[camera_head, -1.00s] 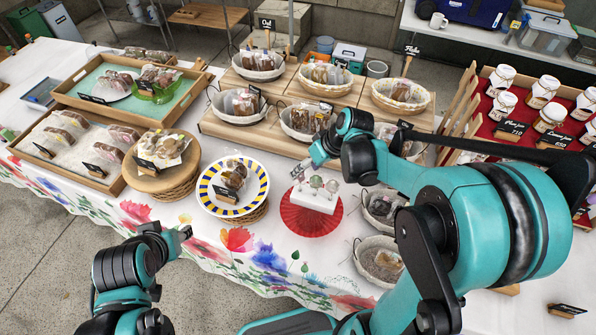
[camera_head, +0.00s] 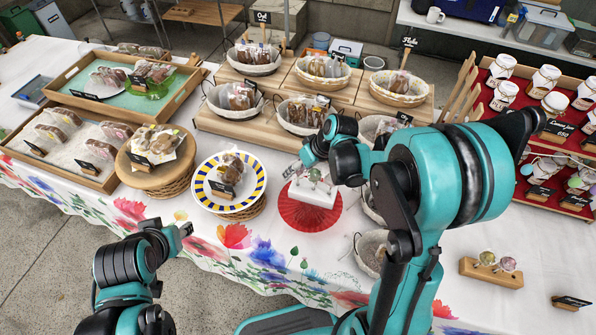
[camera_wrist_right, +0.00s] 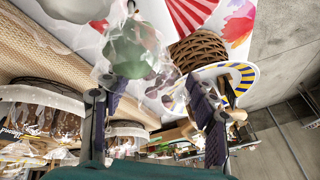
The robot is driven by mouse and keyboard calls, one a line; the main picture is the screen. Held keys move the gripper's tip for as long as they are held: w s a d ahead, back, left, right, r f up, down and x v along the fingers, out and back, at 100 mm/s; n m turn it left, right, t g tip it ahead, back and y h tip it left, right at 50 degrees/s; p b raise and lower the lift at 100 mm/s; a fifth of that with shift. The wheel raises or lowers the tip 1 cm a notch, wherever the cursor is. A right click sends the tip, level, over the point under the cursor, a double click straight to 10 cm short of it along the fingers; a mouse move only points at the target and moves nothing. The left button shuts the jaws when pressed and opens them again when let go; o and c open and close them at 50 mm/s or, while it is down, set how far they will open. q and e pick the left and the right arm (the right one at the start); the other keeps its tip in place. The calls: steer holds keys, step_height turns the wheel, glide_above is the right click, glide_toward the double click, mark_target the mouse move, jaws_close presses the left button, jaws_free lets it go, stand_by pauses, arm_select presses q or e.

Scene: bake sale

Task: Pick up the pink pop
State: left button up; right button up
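A white stand (camera_head: 305,194) on a round red mat (camera_head: 300,214) holds small wrapped pops. A pale green pop (camera_head: 314,175) shows there, and the others are partly hidden by my right arm. My right gripper (camera_wrist_right: 155,98) is open, with nothing visibly held. In the head view it is over the stand, mostly hidden by its own wrist. My left gripper (camera_head: 182,231) is in front of the table; its finger opening is unclear.
A blue-and-yellow striped plate (camera_head: 252,196) stands left of the mat. Bread baskets (camera_head: 300,127) sit behind. White tablecloth at front right is mostly clear.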

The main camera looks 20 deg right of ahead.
steer(key=c, duration=0.5)
steer(key=shift+r, duration=0.1)
steer(key=shift+c, duration=0.2)
